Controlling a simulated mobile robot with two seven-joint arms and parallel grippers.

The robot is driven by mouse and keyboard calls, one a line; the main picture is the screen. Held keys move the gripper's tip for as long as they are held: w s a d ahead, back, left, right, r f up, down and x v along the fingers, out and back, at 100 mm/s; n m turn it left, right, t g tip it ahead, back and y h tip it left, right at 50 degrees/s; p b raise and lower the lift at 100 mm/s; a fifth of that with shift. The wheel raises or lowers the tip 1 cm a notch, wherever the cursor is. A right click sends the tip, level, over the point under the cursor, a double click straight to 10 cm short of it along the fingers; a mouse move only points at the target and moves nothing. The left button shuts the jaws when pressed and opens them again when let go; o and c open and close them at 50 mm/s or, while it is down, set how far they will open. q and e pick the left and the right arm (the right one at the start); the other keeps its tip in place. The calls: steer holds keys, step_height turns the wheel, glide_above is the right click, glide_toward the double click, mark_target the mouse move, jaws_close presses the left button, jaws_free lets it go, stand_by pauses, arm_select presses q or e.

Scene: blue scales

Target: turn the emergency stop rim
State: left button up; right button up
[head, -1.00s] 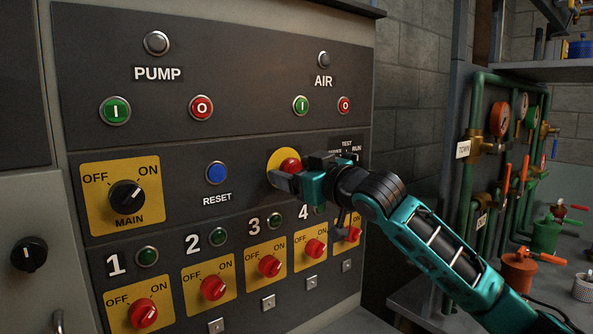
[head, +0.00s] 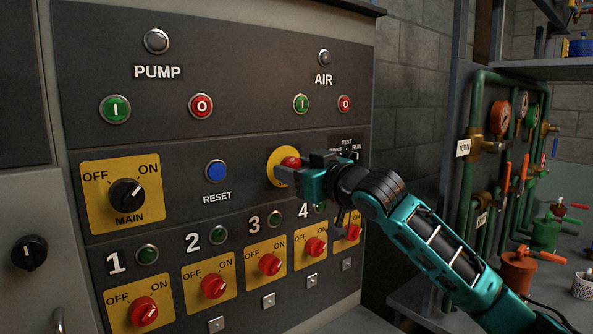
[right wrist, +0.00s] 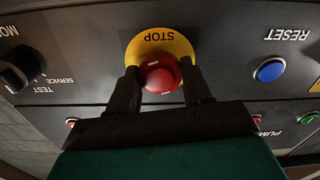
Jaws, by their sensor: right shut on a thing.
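The emergency stop is a red mushroom button on a round yellow plate (head: 278,154) marked STOP. In the right wrist view the red button (right wrist: 160,74) sits between the two dark fingers of my right gripper (right wrist: 159,84), one on each side of its rim. Small white marks show on the red rim. In the head view my right gripper (head: 296,170) reaches in from the right and is shut on the button, hiding part of it. The red top (head: 290,162) shows only partly there. My left gripper is in neither view.
A blue reset button (head: 216,172) is left of the stop, and a test/run selector is partly hidden behind my gripper. Numbered red rotary switches (head: 270,264) line the panel below. Pipes with gauges (head: 500,117) and valves stand at the right.

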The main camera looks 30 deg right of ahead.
steer(key=shift+m, duration=3.3)
steer(key=o, duration=1.1)
steer(key=shift+c, duration=0.2)
steer(key=shift+s, duration=0.1)
steer(key=s+d+b, duration=0.1)
steer(key=s+b, duration=0.1)
steer(key=s, duration=1)
steer(key=shift+s, duration=0.35)
